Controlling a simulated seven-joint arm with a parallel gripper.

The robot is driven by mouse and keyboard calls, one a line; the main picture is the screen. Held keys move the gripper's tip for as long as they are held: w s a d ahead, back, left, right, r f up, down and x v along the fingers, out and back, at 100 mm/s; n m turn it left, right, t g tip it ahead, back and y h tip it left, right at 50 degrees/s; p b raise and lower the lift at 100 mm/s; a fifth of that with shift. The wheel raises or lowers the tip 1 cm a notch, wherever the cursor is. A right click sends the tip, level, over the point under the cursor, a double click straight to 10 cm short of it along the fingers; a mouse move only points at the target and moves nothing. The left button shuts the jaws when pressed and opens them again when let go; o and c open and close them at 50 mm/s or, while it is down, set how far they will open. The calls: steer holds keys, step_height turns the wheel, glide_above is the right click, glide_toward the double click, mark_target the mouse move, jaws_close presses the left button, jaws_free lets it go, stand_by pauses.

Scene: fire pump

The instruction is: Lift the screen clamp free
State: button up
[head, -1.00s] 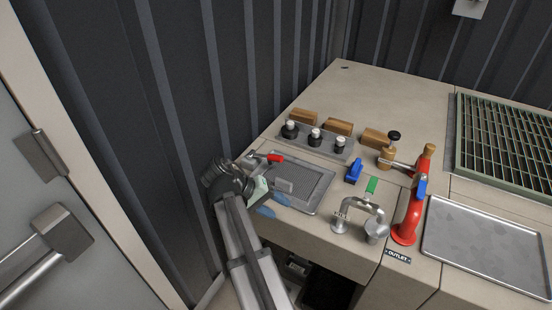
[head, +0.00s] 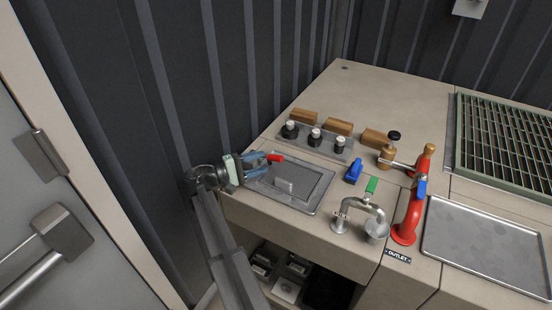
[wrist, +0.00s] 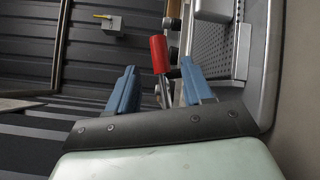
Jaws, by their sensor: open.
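The screen clamp (head: 276,157) shows as a red handle at the upper-left edge of the mesh screen (head: 312,188); its metal lower part is mostly hidden by my fingers. My gripper (head: 265,166) is open at the screen's left edge, pointing right, with its blue fingers close to the handle. In the wrist view, the red handle (wrist: 159,54) stands ahead, in line with the gap between the two fingers (wrist: 160,85). Metal parts show below the handle. Whether a finger touches the clamp I cannot tell.
Behind the screen stand black knobs (head: 315,138) and wooden blocks (head: 338,127). To the right are a blue-handled part (head: 353,171), a silver bent pipe (head: 362,205), a red outlet (head: 408,220) and an empty metal tray (head: 490,245). A ribbed wall (head: 180,120) is close on the left.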

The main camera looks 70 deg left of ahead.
mark_target(271, 159)
steer(key=w, duration=0.6)
steer(key=shift+w+a, duration=0.35)
jaws_close()
stand_by(0.3)
